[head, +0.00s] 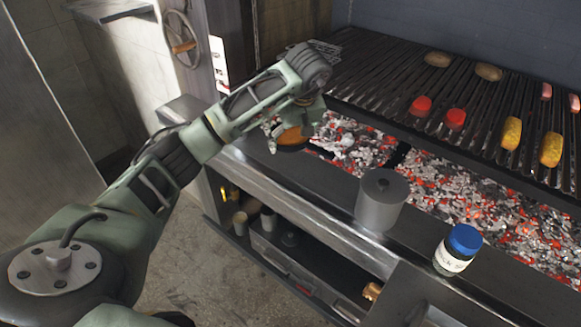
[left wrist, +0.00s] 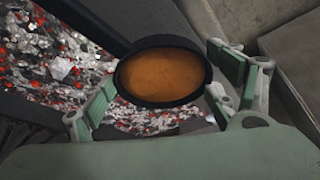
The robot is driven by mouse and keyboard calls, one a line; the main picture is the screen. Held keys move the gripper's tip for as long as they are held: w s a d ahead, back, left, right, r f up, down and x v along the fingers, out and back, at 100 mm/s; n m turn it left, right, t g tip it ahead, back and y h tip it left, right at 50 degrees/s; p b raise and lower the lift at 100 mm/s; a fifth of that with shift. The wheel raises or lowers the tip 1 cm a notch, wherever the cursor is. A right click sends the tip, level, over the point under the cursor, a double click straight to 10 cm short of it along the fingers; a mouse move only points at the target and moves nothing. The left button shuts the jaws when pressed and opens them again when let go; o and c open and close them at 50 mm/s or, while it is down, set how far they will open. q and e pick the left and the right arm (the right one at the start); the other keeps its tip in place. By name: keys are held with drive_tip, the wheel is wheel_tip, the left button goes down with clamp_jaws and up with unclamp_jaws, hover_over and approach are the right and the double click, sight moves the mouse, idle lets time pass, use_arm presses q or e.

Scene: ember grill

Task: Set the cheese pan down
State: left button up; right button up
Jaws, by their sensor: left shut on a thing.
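The cheese pan (head: 292,138) is a small round black pan with an orange filling, at the left end of the ember bed in the head view. In the left wrist view the pan (left wrist: 163,77) sits between the fingers, and its black handle (left wrist: 85,24) runs to the upper left. My left gripper (head: 293,123) is shut on the pan, with green pads at either side of it. The pan looks level, near the front ledge (head: 300,180) and the coals. I cannot tell whether its base touches anything. My right gripper is out of view.
Glowing coals (head: 435,180) lie behind the ledge. The grate (head: 385,80) above bears several foods. A handwheel (head: 180,45) is on the left wall. The ledge between pan and pot is clear.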

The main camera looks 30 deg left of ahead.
use_arm(q)
hover_over(291, 165)
drive_tip(key=d, duration=0.1)
drive_tip(key=f, duration=0.4)
drive_tip(key=shift+s+d+p, duration=0.15)
drive_tip(key=shift+s+p, duration=0.2)
drive_tip(key=shift+s, duration=0.05)
drive_tip(key=shift+f, duration=0.65)
wheel_tip(291, 165, down, 3)
drive_tip(key=shift+p, duration=0.35)
drive_tip(key=shift+f, duration=0.2)
drive_tip(key=o, duration=1.6)
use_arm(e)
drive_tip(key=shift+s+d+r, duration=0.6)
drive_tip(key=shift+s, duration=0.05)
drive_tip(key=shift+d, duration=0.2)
